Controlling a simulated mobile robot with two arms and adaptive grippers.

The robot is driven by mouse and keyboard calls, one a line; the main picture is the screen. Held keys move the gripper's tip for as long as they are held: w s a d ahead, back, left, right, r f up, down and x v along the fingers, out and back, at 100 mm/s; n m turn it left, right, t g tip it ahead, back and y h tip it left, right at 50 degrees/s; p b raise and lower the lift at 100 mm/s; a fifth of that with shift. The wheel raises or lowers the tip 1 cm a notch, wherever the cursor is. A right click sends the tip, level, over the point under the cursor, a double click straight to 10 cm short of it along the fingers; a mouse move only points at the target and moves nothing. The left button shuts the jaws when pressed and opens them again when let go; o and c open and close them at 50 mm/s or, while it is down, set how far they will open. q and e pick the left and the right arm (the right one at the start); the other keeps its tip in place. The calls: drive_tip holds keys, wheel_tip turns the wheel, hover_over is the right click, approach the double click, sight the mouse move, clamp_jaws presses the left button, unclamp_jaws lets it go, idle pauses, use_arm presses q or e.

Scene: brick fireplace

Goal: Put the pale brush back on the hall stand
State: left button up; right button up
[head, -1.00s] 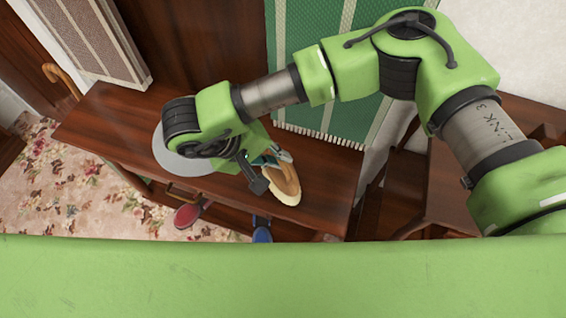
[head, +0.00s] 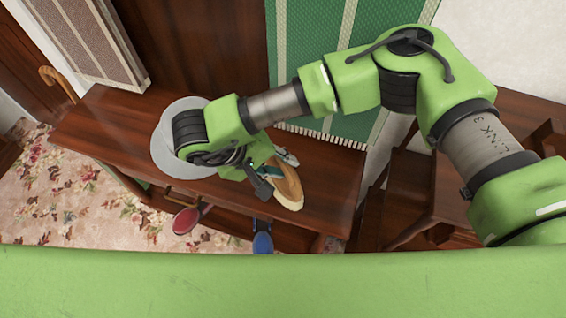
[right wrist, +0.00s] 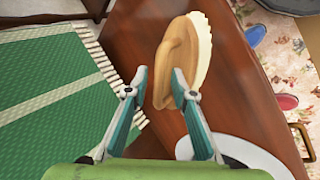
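The pale brush (head: 287,185) has a tan wooden back and cream bristles. In the head view it appears to lie on the dark wooden hall stand (head: 325,190), right of the round grey-white dish (head: 161,152). My right gripper (head: 272,172) is over the brush and partly hides it. In the right wrist view, the gripper (right wrist: 159,82) has its two fingers apart. The brush (right wrist: 183,48) lies beyond and between them, its near end close to the right finger. I cannot tell whether the finger touches it. My left gripper is not in view.
Green cloth (head: 335,60) with a fringe hangs behind the stand. A red item (head: 185,220) and a blue item (head: 262,240) show below the front edge. A cane handle (head: 58,80) stands at the left end. The stand's right end is bare.

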drive_tip(key=shift+r+p, duration=0.25)
drive_tip(key=shift+p, duration=0.05)
drive_tip(key=b+v, duration=0.2)
drive_tip(key=v, duration=1)
drive_tip(key=shift+f+b, duration=0.15)
drive_tip(key=shift+b, duration=0.15)
